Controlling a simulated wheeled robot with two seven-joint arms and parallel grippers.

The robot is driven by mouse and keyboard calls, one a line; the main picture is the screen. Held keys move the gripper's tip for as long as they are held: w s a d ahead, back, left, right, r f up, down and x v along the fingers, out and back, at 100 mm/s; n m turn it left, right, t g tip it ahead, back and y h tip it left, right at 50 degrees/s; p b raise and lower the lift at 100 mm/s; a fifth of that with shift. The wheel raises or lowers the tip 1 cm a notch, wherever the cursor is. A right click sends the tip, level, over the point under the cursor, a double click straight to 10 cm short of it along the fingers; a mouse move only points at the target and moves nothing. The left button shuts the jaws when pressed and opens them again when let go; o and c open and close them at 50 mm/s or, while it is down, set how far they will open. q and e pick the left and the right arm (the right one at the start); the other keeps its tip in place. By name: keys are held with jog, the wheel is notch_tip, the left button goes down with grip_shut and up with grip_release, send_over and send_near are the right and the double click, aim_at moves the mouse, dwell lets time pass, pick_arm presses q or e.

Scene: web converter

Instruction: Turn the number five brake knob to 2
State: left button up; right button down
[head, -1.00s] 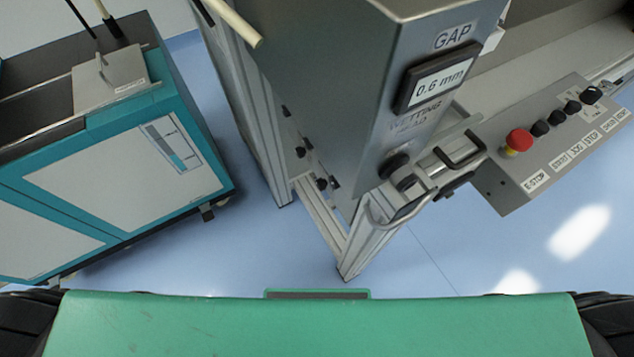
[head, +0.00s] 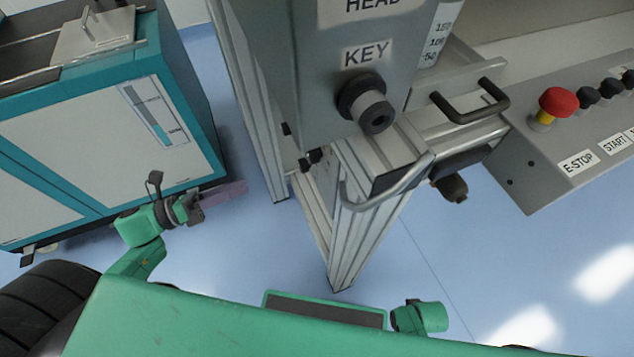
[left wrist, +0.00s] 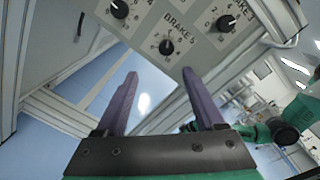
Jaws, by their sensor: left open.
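The number five brake knob (left wrist: 166,46) is a small black knob on a pale panel in the left wrist view, just below the label BRAKE 5 (left wrist: 180,27). Printed numbers surround it; its exact setting is too small to read. My left gripper (left wrist: 159,73) is open and empty, its two purple fingers pointing towards the panel. The knob lies beyond the gap between the fingertips, apart from them. In the head view the left gripper (head: 225,193) is low at the left, and the brake panel is not visible there. My right gripper is out of view.
Two more brake knobs sit on the panel, one at upper left (left wrist: 119,8) and one at upper right (left wrist: 227,22). In the head view, a metal frame post (head: 355,230) stands right of the left gripper and a teal cabinet (head: 100,140) stands at left.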

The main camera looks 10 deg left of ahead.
aim_at(299, 166)
pick_arm(q)
jog(key=shift+m, duration=0.5)
jog(key=x, duration=0.9)
jog(key=r+x, duration=0.1)
jog(key=x, duration=0.4)
jog(key=shift+s+d, duration=0.2)
jog(key=shift+d, duration=0.25)
grip_shut()
